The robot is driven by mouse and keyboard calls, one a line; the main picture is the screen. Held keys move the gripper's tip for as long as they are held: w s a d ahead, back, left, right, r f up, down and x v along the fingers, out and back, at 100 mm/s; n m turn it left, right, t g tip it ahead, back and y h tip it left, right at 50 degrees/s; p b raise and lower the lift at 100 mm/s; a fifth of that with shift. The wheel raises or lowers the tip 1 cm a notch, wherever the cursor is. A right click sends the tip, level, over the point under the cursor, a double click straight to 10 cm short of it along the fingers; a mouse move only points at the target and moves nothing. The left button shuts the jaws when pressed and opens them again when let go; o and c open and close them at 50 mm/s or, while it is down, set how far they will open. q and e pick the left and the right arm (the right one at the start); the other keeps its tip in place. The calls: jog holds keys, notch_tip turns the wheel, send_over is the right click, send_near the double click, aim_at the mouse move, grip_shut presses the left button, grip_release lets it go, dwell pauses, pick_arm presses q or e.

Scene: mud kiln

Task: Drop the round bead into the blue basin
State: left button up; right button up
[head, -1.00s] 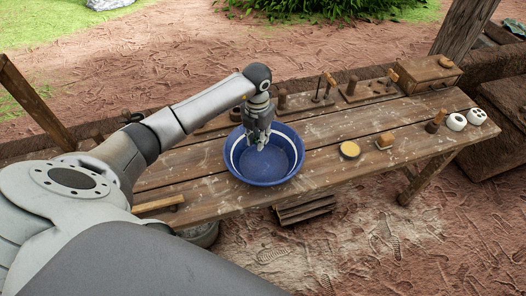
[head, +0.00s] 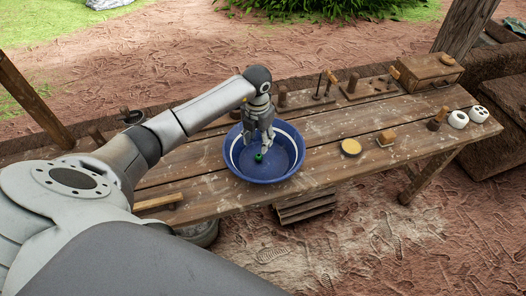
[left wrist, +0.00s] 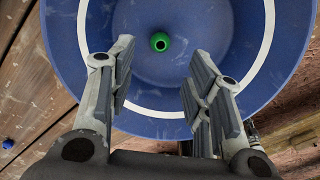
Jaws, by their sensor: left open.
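The blue basin (head: 287,160) with a white ring stands on the wooden table, and it fills most of the left wrist view (left wrist: 75,65). The round green bead (head: 258,158) is within the basin's outline, and in the left wrist view (left wrist: 160,42) it shows against the blue inside, apart from both fingers, with a small dark hole on top. I cannot tell for sure whether it rests on the bottom. My left gripper (head: 259,142) is over the basin, pointing down, its fingers (left wrist: 158,75) spread with nothing between them. My right gripper is not in view.
The wooden table (head: 330,140) carries a round yellow item (head: 351,147), a small block (head: 386,138) and white pieces with dark spots (head: 478,114) to the right. A wooden box (head: 432,71) stands at the back right. A small blue item (left wrist: 8,144) lies beside the basin.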

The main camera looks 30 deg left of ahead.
pick_arm(q)
notch_tip(320, 180, up, 12)
dwell(0.4)
dwell(0.3)
